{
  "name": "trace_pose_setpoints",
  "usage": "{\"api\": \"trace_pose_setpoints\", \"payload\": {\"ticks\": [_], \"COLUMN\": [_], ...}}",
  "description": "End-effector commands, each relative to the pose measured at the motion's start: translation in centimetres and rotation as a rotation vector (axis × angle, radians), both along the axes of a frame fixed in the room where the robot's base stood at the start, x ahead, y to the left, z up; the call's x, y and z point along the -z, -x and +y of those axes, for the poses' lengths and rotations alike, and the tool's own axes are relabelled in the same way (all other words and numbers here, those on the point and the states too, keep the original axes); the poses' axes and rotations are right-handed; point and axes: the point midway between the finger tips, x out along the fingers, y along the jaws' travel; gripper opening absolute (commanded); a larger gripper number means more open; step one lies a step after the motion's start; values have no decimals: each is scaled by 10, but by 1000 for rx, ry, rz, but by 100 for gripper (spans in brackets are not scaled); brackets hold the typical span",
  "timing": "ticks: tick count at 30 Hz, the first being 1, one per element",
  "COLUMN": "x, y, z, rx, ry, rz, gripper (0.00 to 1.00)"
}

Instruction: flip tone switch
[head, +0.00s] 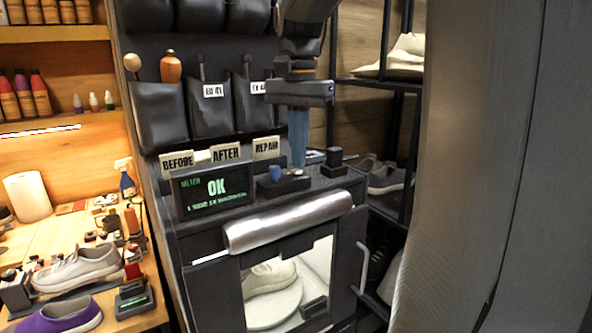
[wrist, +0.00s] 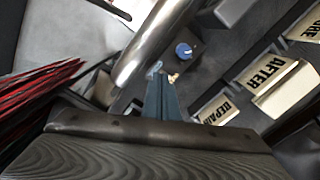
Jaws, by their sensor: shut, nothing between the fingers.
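My gripper (head: 298,160) points down over the black cabinet top, its blue fingers together and empty. In the wrist view its fingertips (wrist: 158,74) are close beside a small brass-coloured toggle (wrist: 173,78), which looks like the tone switch. I cannot tell whether they touch. A round blue knob (wrist: 183,50) stands a little beyond the toggle.
A meter display (head: 215,188) reading "OK" stands at the left of the cabinet top. Signs reading "BEFORE", "AFTER" (head: 226,152) and "REPAIR" stand behind it. A silver roll-shaped bar (head: 290,220) runs along the front edge. A black knob-like part (head: 334,160) stands at right.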

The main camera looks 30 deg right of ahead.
Motion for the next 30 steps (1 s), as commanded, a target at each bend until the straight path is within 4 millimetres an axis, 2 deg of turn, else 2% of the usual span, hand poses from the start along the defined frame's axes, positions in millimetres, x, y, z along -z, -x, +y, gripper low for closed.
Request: {"api": "trace_pose_setpoints", "payload": {"ticks": [30], "x": [11], "y": [0], "z": [0], "rx": [0], "ry": [0], "rz": [0], "gripper": [0]}}
